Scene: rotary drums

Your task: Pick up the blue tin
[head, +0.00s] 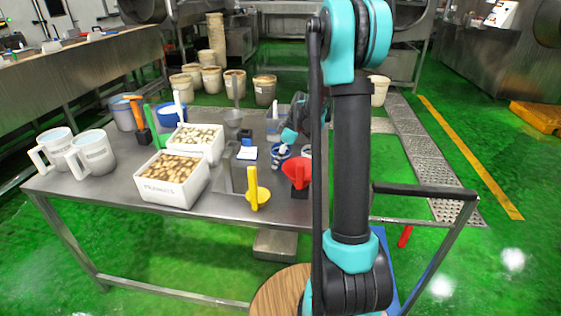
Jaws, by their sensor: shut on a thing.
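The blue tin (280,151), blue with pale bands, is small in the head view, toward the right part of the steel table (150,209). My gripper (283,144) reaches down over it from above, and its fingers are shut on the tin. The fingertips are small and partly hidden, and I cannot tell whether the tin touches the table. My own arm covers the area just right of it.
A red funnel (297,170) and a yellow scoop (255,190) stand close in front. White boxes of peanuts (172,193) and pale pieces (196,145), white jugs (92,152) and a blue bowl (170,122) fill the left. Buckets (265,92) stand on the floor behind.

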